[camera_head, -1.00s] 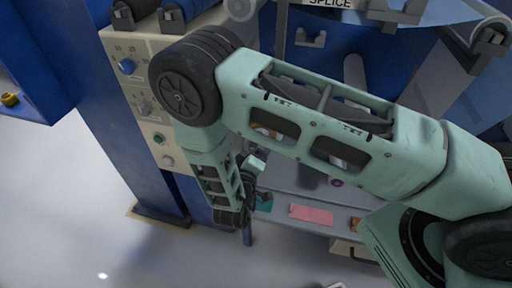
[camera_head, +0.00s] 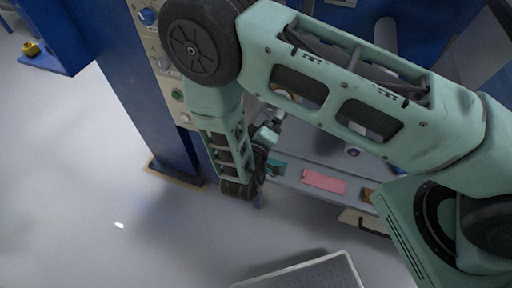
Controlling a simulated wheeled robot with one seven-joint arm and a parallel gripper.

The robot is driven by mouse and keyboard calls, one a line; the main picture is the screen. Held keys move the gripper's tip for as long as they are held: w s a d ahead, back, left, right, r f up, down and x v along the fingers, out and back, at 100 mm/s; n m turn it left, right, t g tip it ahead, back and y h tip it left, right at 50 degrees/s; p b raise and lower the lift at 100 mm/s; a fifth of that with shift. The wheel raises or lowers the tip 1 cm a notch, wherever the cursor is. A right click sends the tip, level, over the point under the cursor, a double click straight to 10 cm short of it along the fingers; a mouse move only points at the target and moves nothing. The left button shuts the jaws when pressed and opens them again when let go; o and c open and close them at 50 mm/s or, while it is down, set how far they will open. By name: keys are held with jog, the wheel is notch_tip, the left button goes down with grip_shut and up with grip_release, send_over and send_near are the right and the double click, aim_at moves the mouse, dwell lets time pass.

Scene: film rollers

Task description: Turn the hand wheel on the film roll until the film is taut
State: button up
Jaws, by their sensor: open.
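No hand wheel can be made out in this view, and my arm covers much of the machine. A bluish sheet (camera_head: 478,62), perhaps film, slopes down at the upper right; I cannot tell how taut it is. My arm crosses the picture from the right and bends down at the upper left. My gripper (camera_head: 277,118) is small and partly hidden by my wrist, in front of the machine's grey shelf. It looks open and touches nothing that I can see.
A control panel (camera_head: 163,62) with knobs and a green button is on the blue post (camera_head: 130,85) at left. A pink card (camera_head: 324,182) lies on the shelf (camera_head: 300,163). A grey tray-like surface (camera_head: 305,275) shows at the bottom. The floor at lower left is clear.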

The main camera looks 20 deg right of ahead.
jog(key=b+v, duration=0.2)
jog(key=v, duration=1.1)
jog(key=shift+s+a, duration=0.25)
jog(key=shift+s, duration=0.1)
jog(key=w+a+r+m+g+y, duration=0.2)
jog(key=w+a+g+y, duration=0.2)
jog(key=w+a+y, duration=0.35)
jog(key=s+a+r+n+g+y, duration=0.1)
jog(key=s+a+r+g+y, duration=0.35)
jog(key=r+y, duration=0.25)
jog(key=s+d+r+n+g+h, duration=0.1)
jog(key=s+d+r+g, duration=0.2)
jog(key=s+d, duration=0.4)
jog(key=s+d+r+n+g+h, duration=0.2)
jog(key=s+d+r, duration=0.4)
jog(key=d, duration=0.4)
jog(key=shift+s+d+g, duration=0.2)
jog(key=shift+s+g, duration=0.35)
jog(key=shift+s, duration=0.05)
